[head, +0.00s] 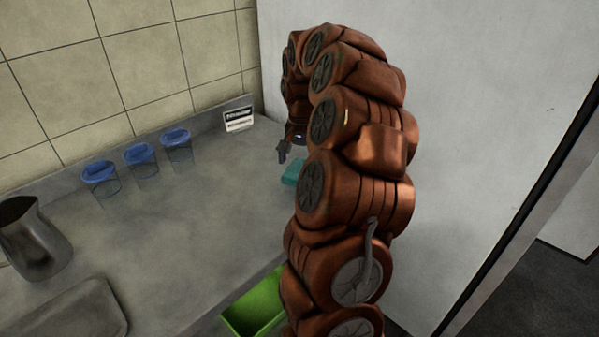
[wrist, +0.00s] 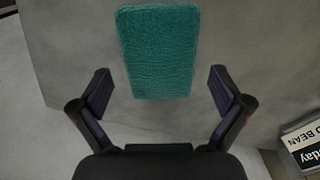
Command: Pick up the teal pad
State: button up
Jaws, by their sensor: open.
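The teal pad (wrist: 160,50) lies flat on the grey counter in the wrist view, a rounded rectangle with a textured surface. In the head view the pad (head: 292,172) shows at the counter's right side, partly hidden behind my arm. My gripper (wrist: 160,92) is open and empty. In the wrist view its two fingers stand apart, one on each side of the pad's near end, with space between them and the pad. In the head view my gripper (head: 284,152) shows only in part, near the pad. I cannot tell its exact height above the counter.
Three clear cups with blue lids (head: 141,154) stand at the back of the counter. A small sign (head: 238,119) stands in the back corner. A metal jug (head: 36,240), a tray (head: 75,312) and a green bin (head: 255,303) are nearer. A white wall (head: 490,110) rises at the right.

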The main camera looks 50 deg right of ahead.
aim_at(302, 166)
jog(key=shift+c, duration=0.4)
jog(key=c, duration=1.1)
jog(key=shift+c, duration=0.2)
jog(key=shift+r, duration=0.15)
jog(key=shift+r, duration=1.1)
jog(key=shift+r+b, duration=0.3)
jog(key=shift+r, duration=0.25)
jog(key=s+a, duration=0.3)
jog(key=a, duration=0.1)
jog(key=s+a+r+b, duration=0.1)
jog(key=s+a, duration=0.2)
jog(key=s, duration=0.1)
jog(key=s+a+b, duration=0.1)
jog(key=s+a, duration=0.3)
jog(key=shift+a+r, duration=0.25)
jog(key=shift+a, duration=0.1)
